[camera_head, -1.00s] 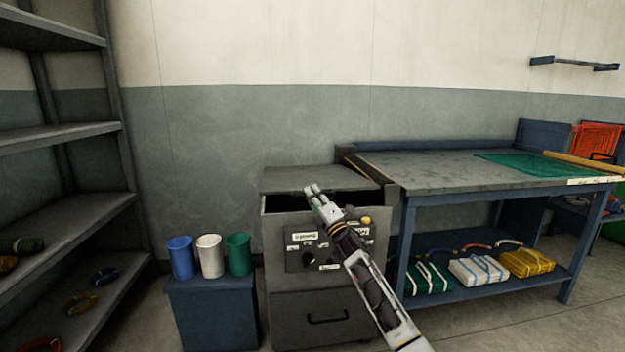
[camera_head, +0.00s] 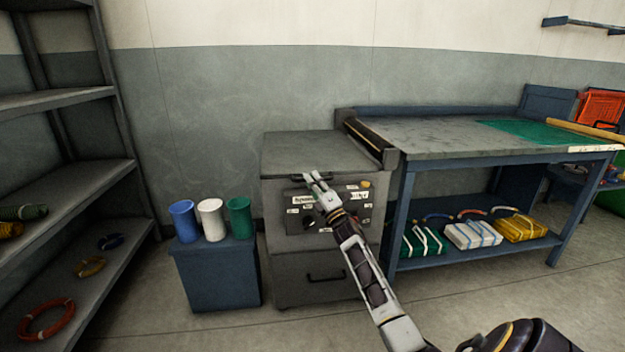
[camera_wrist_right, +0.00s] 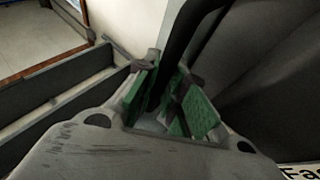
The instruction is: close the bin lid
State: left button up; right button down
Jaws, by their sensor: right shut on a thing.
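The bin is a dark grey cabinet (camera_head: 275,225) with a control panel on its front. Its flat grey lid (camera_head: 315,150) lies level across the top in the head view, with no dark gap showing beneath it. My right gripper (camera_head: 312,178) is at the lid's front edge, shut on the black lid handle (camera_head: 328,178). In the right wrist view the black handle bar (camera_wrist_right: 187,40) runs between the green pads of my right gripper (camera_wrist_right: 165,105). My left gripper is not in view.
Blue, white and green cups (camera_head: 211,220) stand on a blue box (camera_head: 215,275) left of the bin. A blue workbench (camera_head: 440,135) stands close on the right. Grey shelving (camera_head: 75,175) is at the left. Some floor is clear in front.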

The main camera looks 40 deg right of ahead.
jog(key=shift+a+f, duration=0.15)
jog(key=shift+f, duration=0.65)
jog(key=c, duration=1.5)
grip_release()
jog(key=shift+r, duration=0.1)
jog(key=shift+w+r, duration=0.1)
jog(key=shift+r, duration=0.65)
notch_tip(320, 180, up, 9)
jog(key=shift+f, duration=0.1)
jog(key=shift+s+d+f, duration=0.55)
jog(key=shift+s+f, duration=0.65)
jog(key=shift+f, duration=1.1)
jog(key=shift+s+d+f, duration=0.5)
jog(key=shift+s+f, duration=0.65)
jog(key=shift+f, duration=1.2)
jog(key=shift+s+d+f, duration=0.55)
jog(key=shift+s+f, duration=0.65)
jog(key=shift+f, duration=1.1)
